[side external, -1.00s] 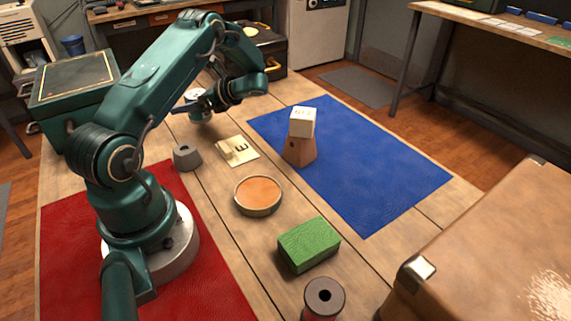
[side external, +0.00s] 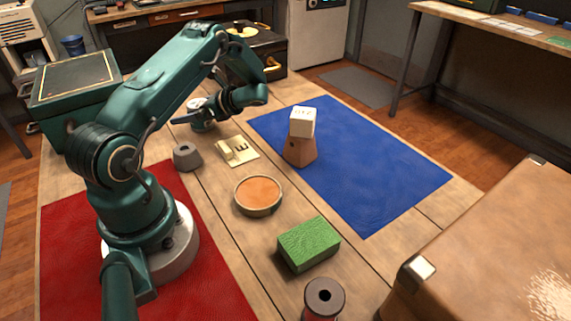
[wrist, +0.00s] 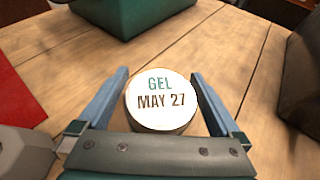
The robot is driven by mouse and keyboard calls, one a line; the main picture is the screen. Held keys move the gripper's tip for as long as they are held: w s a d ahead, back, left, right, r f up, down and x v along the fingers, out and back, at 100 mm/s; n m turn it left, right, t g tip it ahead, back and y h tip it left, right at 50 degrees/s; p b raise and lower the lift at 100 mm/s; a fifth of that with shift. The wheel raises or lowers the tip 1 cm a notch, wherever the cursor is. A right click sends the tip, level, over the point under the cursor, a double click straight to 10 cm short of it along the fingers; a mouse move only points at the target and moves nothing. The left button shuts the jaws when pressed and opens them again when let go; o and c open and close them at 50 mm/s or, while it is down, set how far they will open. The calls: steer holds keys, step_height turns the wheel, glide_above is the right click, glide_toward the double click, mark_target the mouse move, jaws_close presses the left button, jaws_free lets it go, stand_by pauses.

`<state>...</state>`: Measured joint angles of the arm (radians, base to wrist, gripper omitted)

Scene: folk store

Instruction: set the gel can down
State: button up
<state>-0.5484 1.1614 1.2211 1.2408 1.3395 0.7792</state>
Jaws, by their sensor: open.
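The gel can (wrist: 161,98) has a round white lid that reads "GEL MAY 27" and stands upright on the wooden table in the wrist view. My gripper (wrist: 162,97) is open around it, one blue-grey finger on each side with a gap between each finger and the can. In the side view my gripper (side external: 197,117) is low over the far left part of the table. The can's pale top (side external: 196,103) shows just behind it; the rest of the can is mostly hidden.
A green box (side external: 72,90) is to the left. A blue mat (side external: 380,180) holds a wooden block with a white cube on top. An orange-topped round tin (side external: 258,195) is nearer the camera.

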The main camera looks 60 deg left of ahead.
steer(key=v, duration=1.1)
steer(key=shift+w+d, duration=0.1)
steer(key=shift+w, duration=0.05)
steer(key=shift+w+d+r, duration=0.2)
steer(key=shift+d+r, duration=0.15)
steer(key=shift+d, duration=0.1)
steer(key=s+d+r+n+t+h, duration=0.3)
steer(key=d+t, duration=0.1)
steer(key=d, duration=0.5)
steer(key=s+d+r+n+t+h, duration=0.3)
steer(key=d+n+t+h, duration=0.1)
steer(key=d, duration=0.5)
steer(key=s+d+r+n+t+h, duration=0.3)
steer(key=d+t, duration=0.2)
steer(key=d, duration=0.4)
steer(key=shift+d+r+n+h, duration=0.2)
steer(key=shift+r+n+h, duration=0.05)
steer(key=shift+n+h, duration=0.15)
